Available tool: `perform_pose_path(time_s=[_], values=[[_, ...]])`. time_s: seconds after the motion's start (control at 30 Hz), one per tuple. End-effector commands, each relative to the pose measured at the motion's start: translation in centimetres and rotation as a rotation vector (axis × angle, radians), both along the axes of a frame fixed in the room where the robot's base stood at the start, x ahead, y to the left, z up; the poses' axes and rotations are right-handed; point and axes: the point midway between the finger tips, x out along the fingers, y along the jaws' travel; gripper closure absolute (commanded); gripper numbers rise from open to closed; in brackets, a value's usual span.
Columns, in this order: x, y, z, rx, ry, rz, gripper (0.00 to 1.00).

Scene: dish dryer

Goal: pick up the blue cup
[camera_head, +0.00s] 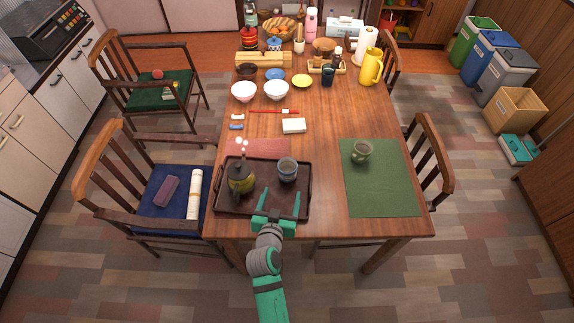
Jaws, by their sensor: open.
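A blue-grey cup (288,171) stands upright on the right half of a dark tray (268,208) near the front edge of the table. My gripper (282,197) is over the front right part of the tray, with its two green fingers apart and pointing toward the cup. Nothing is between the fingers. The cup is just beyond the fingertips and seems apart from them; the height of the gripper above the tray is hard to tell.
A dark teapot (241,179) stands on the tray left of the cup. A green cup (361,152) is on a green placemat (381,195) to the right. Bowls (276,90), a white block (293,126) and a yellow pitcher (371,67) are farther back. Chairs flank the table.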

Motion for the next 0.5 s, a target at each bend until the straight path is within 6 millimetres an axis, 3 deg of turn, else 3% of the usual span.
perform_pose_path(time_s=[0.17,0.5], values=[[2.0,-0.1,0.5,0.005,-0.004,-0.026,0.25],[6.2,-1.0,-1.0,0.006,-0.004,-0.029,0.25]])
